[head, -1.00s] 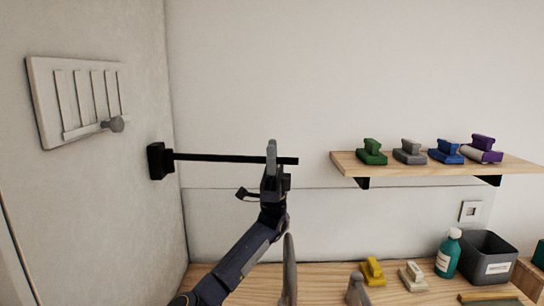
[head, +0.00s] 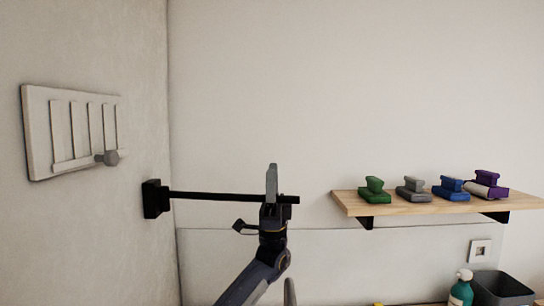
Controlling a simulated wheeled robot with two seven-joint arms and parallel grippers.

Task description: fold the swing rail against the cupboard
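The swing rail (head: 220,196) is a thin black bar. It runs to the right from a black bracket (head: 153,199) on the grey left-hand wall, standing out roughly level in front of the pale back wall. My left gripper (head: 271,184) is near the rail's free end, with one grey finger upright in front of the bar. It is seen nearly edge-on, so I cannot tell whether it is shut on the rail. A grey tip (head: 290,291) at the bottom edge may belong to my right gripper; the rest is out of view. I cannot make out a cupboard for certain.
A wooden shelf (head: 352,206) on the right carries green, grey, blue and purple items. A slotted pale panel (head: 38,150) with a grey knob (head: 111,158) is on the left wall. A teal bottle (head: 461,290) and dark bin (head: 505,288) stand below the shelf.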

